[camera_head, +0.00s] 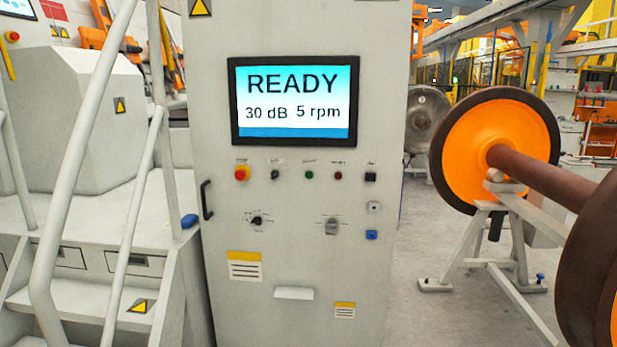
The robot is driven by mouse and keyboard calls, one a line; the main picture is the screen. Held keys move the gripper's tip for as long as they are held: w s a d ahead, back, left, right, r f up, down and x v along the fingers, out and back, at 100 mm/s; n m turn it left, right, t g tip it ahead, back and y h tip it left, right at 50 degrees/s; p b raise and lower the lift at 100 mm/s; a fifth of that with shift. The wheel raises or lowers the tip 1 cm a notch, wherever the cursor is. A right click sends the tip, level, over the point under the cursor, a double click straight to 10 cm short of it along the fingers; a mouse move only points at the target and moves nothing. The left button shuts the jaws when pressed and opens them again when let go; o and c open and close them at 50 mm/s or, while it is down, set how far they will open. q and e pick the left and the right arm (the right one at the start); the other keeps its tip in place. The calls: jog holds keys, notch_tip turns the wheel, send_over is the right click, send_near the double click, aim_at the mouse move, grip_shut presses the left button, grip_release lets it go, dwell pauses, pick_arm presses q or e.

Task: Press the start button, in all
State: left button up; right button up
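A light grey control cabinet (215,200) stands upright in the middle of the view. Its screen (294,100) reads READY, 30 dB and 5 rpm. Two rotary knobs, one black (257,221) and one grey (332,226), sit lower. Neither of my grippers shows.
White stairs with handrails (130,240) stand close on the left. A door handle (206,200) sticks out at the cabinet's left edge. On the right, an orange wheelset (470,150) rests on a grey stand (510,250). Floor between cabinet and stand is clear.

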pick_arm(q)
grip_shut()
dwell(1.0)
